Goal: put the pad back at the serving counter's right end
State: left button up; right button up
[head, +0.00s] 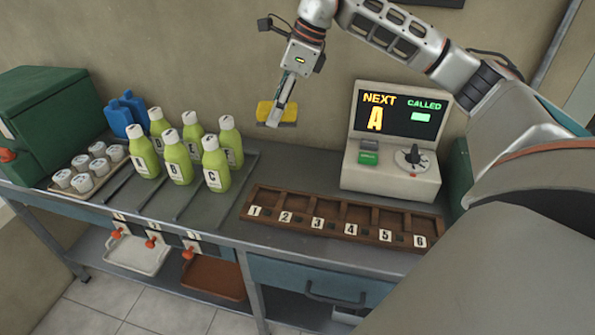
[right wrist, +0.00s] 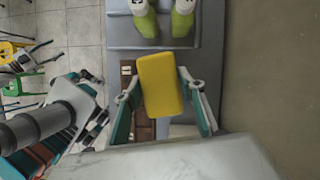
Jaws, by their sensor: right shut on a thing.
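The yellow pad (head: 264,112) is in the air above the back of the serving counter (head: 215,208), near the wall. My right gripper (head: 279,112) is shut on it from above. In the right wrist view the pad (right wrist: 161,85) sits between both fingers (right wrist: 161,103), over the counter and the slotted rack. The counter's right end is mostly hidden behind my right arm in the head view. My left gripper (right wrist: 92,118) shows small at the left of the right wrist view; its jaws are not clear.
A display console (head: 392,182) stands right of the pad, with a numbered wooden rack (head: 335,229) in front. Bare counter lies behind the rack.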

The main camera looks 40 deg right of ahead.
jog(key=shift+w+d+m+h, duration=0.3)
jog(key=shift+d+m, duration=0.5)
jog(key=shift+m, duration=0.1)
jog(key=shift+d+f+b, duration=0.15)
jog(key=shift+b, duration=0.2)
jog(key=b, duration=0.2)
send_over(279, 178)
jog(key=s+d, duration=0.1)
notch_tip(279, 178, down, 8)
jog(key=f+b, duration=0.1)
jog(key=f, duration=0.5)
jog(key=shift+s+f, duration=0.1)
jog(key=shift+s, duration=0.1)
jog(key=shift+f+t, duration=0.3)
jog(key=shift+f, duration=0.15)
notch_tip(279, 178, down, 4)
jog(key=shift+f+b, duration=0.1)
jog(key=shift+b, duration=0.55)
jog(key=shift+f, duration=0.15)
jog(key=shift+r, duration=0.2)
jog(key=shift+f, duration=0.2)
jog(key=o, duration=0.9)
pick_arm(q)
jog(key=f, duration=0.2)
jog(key=shift+s+d+f, duration=0.1)
jog(key=shift+d+f, duration=0.2)
jog(key=shift+d, duration=0.05)
pick_arm(e)
jog(key=shift+r, duration=0.1)
